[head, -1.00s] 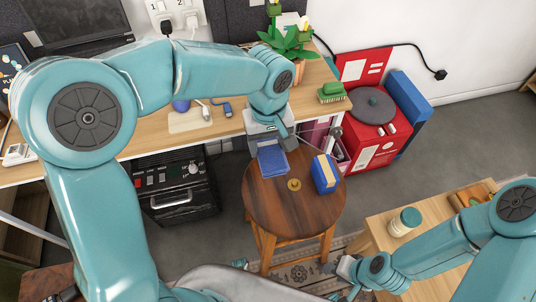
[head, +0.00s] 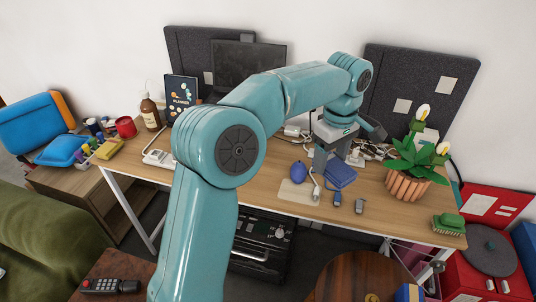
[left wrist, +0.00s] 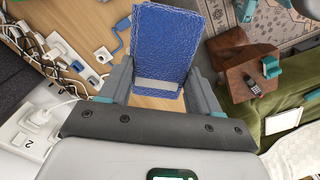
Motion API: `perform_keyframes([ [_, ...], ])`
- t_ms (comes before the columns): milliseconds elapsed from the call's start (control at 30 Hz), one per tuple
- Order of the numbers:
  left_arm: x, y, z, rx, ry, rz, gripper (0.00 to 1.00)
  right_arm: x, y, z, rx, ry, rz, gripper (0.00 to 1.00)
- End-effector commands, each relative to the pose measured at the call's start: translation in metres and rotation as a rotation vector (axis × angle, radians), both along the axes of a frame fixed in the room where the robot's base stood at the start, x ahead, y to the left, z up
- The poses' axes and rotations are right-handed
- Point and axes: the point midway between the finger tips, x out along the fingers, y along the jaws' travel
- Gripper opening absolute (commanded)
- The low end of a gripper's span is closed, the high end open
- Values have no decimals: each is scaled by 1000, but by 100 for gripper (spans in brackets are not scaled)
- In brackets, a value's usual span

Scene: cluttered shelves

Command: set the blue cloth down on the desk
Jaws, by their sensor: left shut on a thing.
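The blue cloth (head: 341,174) is a folded, flat piece held in my left gripper (head: 328,162). It is over the wooden desk (head: 262,203), towards the middle of the top; I cannot tell whether its underside touches the wood. In the left wrist view the cloth (left wrist: 168,42) fills the space between the two grey fingers, with the desk (left wrist: 102,14) below and around it. My right gripper is out of view.
Near the cloth lie a pale board (head: 297,191), a blue round object (head: 298,172) and cables with plugs. A potted plant (head: 408,182) and green brush (head: 448,223) stand to the right. Bare wood shows left of the board.

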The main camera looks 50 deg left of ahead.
Motion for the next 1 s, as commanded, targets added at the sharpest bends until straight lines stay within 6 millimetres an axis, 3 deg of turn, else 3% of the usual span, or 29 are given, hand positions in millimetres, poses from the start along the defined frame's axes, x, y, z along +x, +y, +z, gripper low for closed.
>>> perform_keyframes([
  [33,-1,33,11,1,-1,93,34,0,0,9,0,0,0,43],
  [200,-23,132,28,1,1,356,34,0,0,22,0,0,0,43],
  [400,-68,223,32,1,2,573,34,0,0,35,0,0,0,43],
  [533,-95,252,26,0,1,652,34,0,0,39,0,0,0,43],
  [733,-111,267,9,-2,2,694,34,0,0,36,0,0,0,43],
  [1000,-111,267,-67,-3,5,695,34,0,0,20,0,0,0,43],
])
